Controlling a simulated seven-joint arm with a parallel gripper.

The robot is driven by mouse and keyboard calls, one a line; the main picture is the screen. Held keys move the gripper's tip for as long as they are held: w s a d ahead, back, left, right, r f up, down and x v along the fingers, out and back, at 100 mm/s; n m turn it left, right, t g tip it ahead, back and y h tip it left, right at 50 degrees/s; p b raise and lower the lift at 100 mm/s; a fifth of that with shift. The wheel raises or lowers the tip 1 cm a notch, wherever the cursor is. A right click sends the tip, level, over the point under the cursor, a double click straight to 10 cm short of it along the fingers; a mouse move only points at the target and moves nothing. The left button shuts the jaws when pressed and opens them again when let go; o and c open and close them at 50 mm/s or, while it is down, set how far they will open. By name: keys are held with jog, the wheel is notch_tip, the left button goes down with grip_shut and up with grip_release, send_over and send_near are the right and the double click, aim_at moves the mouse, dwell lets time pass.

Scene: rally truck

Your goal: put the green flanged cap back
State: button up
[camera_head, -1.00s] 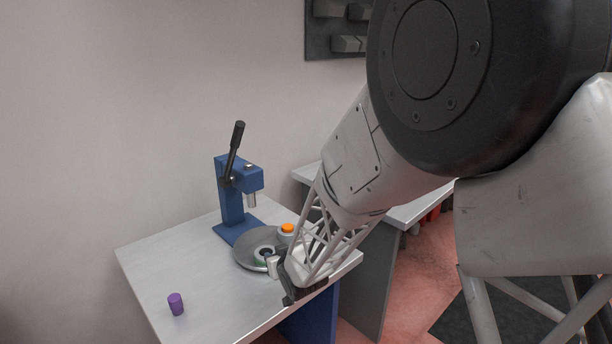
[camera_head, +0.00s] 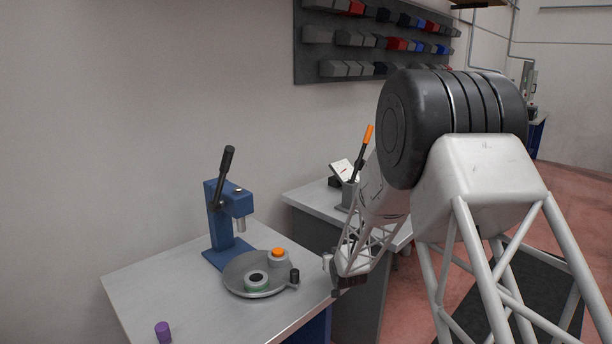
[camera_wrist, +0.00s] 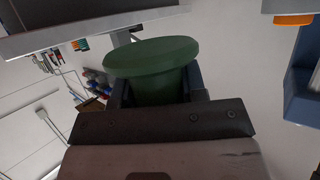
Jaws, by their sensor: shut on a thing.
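The green flanged cap (camera_wrist: 152,58) fills the middle of the wrist view, its wide round flange facing away from my gripper. My gripper (camera_wrist: 158,88) is shut on the cap's narrower body, with a dark finger on each side. In the head view my gripper (camera_head: 330,266) is by the table's right corner, to the right of the round grey disc (camera_head: 236,285) and apart from it. The cap cannot be made out there. On the disc is a grey round fitting with a dark centre (camera_head: 257,279) and a green edge at its base.
An orange-topped grey piece (camera_head: 278,253) and a black peg (camera_head: 295,275) are at the disc's rim. A blue lever press (camera_head: 222,220) stands behind it. A purple cylinder (camera_head: 163,331) stands at the front left. The table's (camera_head: 150,285) left side is mostly clear.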

jog(key=w+d+f+m+h, duration=0.1)
jog(key=w+d+f, duration=0.2)
jog(key=d, duration=0.4)
jog(key=w+d+f+m+h, duration=0.1)
jog(key=w+d+f+h, duration=0.15)
jog(key=d, duration=0.45)
jog(key=s+a+f, duration=0.1)
jog(key=s+f, duration=0.4)
jog(key=f, duration=0.3)
jog(key=s+a+f, duration=0.2)
jog(key=s+f, duration=0.4)
jog(key=f, duration=0.3)
jog(key=s+a+f+y, duration=0.1)
jog(key=s+a+f, duration=0.1)
jog(key=s+f, duration=0.3)
notch_tip(320, 180, down, 4)
jog(key=shift+s+a+f, duration=0.15)
jog(key=shift+s+f, duration=0.1)
dwell(2.4)
